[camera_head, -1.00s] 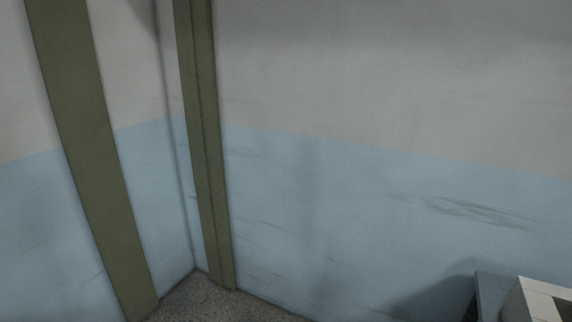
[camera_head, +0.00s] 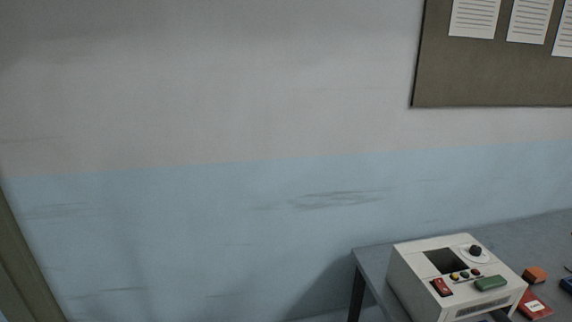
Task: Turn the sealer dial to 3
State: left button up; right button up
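The sealer (camera_head: 410,262) is a white box-shaped machine on the left end of a grey table at the lower right. Its dial (camera_head: 475,251) is a black knob on a pale round plate at the top's far right corner. The dial's numbers and pointer are too small to read. The top also has a dark square opening (camera_head: 446,261), a red switch (camera_head: 441,287), several small coloured buttons and a green piece (camera_head: 491,283). Neither of my grippers is in view.
The grey table (camera_head: 540,235) runs off the right edge. Right of the sealer lie an orange block (camera_head: 535,275), a red item with a white label (camera_head: 533,305) and a dark blue item (camera_head: 566,284). A notice board (camera_head: 490,80) hangs above. A green post (camera_head: 22,265) stands at the left.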

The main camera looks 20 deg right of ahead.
aim_at(477, 250)
jog(key=i+j+z, duration=0.15)
jog(key=z, duration=0.2)
jog(key=i+j+z, duration=0.5)
jog(key=z, duration=0.25)
jog(key=i+j, duration=0.05)
jog(key=i, duration=0.05)
